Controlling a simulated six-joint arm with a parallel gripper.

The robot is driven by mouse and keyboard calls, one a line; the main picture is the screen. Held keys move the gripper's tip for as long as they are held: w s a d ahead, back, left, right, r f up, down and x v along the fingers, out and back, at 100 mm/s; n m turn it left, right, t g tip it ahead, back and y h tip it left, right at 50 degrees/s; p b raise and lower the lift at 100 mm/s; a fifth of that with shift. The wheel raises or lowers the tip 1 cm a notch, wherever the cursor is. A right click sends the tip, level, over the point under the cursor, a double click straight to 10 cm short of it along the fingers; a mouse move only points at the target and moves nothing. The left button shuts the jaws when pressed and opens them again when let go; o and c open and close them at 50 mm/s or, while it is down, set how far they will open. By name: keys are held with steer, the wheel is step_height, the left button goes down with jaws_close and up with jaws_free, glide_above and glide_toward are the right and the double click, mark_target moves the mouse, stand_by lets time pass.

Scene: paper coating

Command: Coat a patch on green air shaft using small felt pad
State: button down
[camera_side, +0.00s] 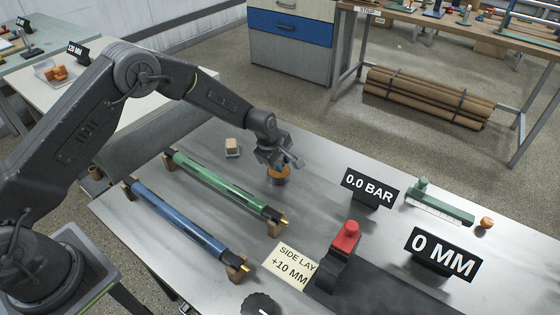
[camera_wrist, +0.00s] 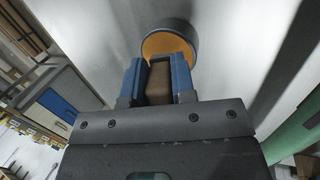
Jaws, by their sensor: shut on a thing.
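The green air shaft (camera_side: 222,185) lies on wooden end supports on the grey table, with a brass tip at its near right end. My gripper (camera_side: 276,160) is to the right of its middle, above a small round dish (camera_side: 279,180) with orange contents. In the wrist view my gripper (camera_wrist: 158,78) has its blue fingers shut on a small brown pad (camera_wrist: 158,88). The dish (camera_wrist: 170,38) with its orange inside is just beyond the fingertips. I cannot tell whether the pad touches the orange; its tip is hidden in the side view.
A blue shaft (camera_side: 177,218) lies parallel, to the left. A beige block (camera_side: 232,145) stands behind the dish. To the right are the 0.0 BAR sign (camera_side: 369,188), the 0 MM sign (camera_side: 443,254), a red-knobbed device (camera_side: 346,240) and a green-handled tool (camera_side: 440,205).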

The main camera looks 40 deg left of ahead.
steer(key=shift+f, duration=0.45)
stand_by(0.7)
steer(key=shift+r, duration=3.5)
